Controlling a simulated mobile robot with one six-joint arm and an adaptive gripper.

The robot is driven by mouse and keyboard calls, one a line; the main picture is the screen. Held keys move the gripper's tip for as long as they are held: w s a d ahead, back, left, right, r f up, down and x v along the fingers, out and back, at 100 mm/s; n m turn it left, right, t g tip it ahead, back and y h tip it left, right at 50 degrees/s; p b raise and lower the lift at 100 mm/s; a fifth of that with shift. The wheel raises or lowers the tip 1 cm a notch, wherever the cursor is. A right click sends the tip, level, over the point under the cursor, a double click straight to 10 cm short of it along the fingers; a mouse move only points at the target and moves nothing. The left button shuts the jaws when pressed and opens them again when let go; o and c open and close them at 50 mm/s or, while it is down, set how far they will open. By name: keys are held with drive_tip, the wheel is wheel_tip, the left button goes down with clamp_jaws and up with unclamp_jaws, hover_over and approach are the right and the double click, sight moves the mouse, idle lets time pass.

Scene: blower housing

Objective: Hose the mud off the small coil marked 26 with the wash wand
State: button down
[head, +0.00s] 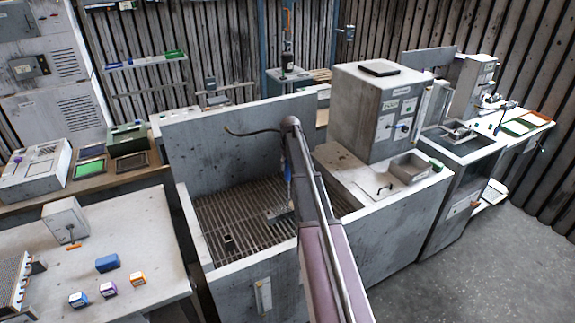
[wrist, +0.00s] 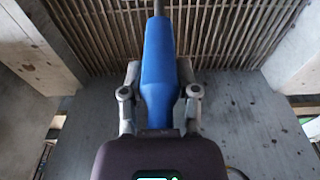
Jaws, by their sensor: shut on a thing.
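The wash wand has a blue handle (wrist: 160,62) that fills the middle of the wrist view. My gripper (wrist: 160,92) is shut on this handle, a finger on each side. The wand's thin grey tube runs on from the handle over the slatted grate. In the head view a strip of the blue handle (head: 288,170) shows beside my arm, above the wash basin (head: 186,213). A small dark piece (head: 228,242) and a grey block (head: 279,212) show on or over the grate. I cannot read a 26 on either, nor make out mud or water.
The basin has a high back wall (head: 200,145) and lower side walls. A dark hose (head: 250,132) curves in front of the back wall. A tall grey cabinet (head: 375,110) stands right of the basin. A table (head: 115,235) with small coloured boxes is at left. Floor is clear at lower right.

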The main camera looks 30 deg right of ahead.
drive_tip(key=shift+d, duration=0.15)
idle(0.3)
drive_tip(key=shift+d, duration=1.25)
idle(0.9)
drive_tip(key=w+a+r+p, duration=0.2)
drive_tip(key=w+a, duration=0.1)
drive_tip(key=a, duration=0.2)
idle(0.7)
drive_tip(key=shift+a, duration=0.1)
idle(0.3)
